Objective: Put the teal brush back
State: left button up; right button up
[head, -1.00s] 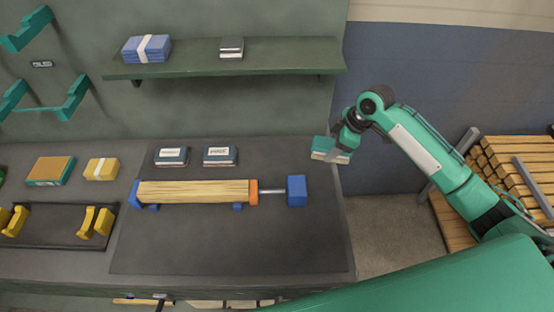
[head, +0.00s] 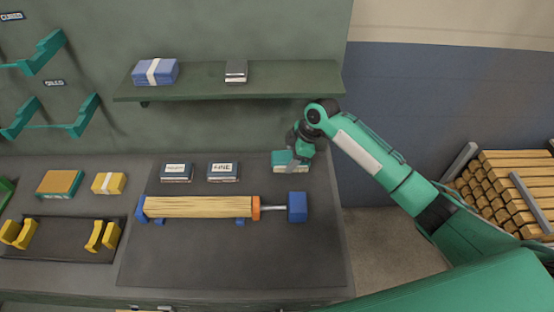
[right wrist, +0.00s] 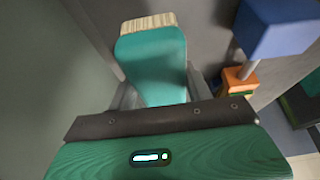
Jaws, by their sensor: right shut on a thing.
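The teal brush (head: 284,160) has a teal back and a pale bristle edge. My right gripper (head: 298,162) is shut on it at the back right of the dark mat, right of the two labelled blocks. I cannot tell whether the brush touches the mat. In the right wrist view the brush (right wrist: 153,62) sticks out from between the fingers, its cream bristles (right wrist: 148,23) at the far end. My left gripper is not in view.
Labelled blocks (head: 176,172) and (head: 223,172) lie left of the brush. A wooden blank (head: 200,207) sits in a blue-ended clamp (head: 297,207) in front. A green shelf (head: 200,87) above holds a blue cloth stack (head: 155,72) and a grey block (head: 236,71).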

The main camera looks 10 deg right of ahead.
aim_at(280, 156)
jog(key=a, duration=0.1)
jog(key=a+p, duration=0.1)
jog(key=a, duration=0.1)
jog(key=shift+w+a+r, duration=0.15)
jog(key=shift+w+r, duration=0.05)
jog(key=shift+w, duration=0.15)
jog(key=shift+w+a+f, duration=0.1)
jog(key=shift+a+f, duration=0.15)
jog(key=shift+a, duration=0.2)
notch_tip(280, 156, down, 3)
jog(key=shift+d+r+p, duration=0.1)
jog(key=shift+p, duration=0.85)
jog(key=shift+f, duration=0.3)
jog(key=shift+f, duration=0.1)
jog(key=o, duration=0.9)
jog(key=shift+o, duration=0.2)
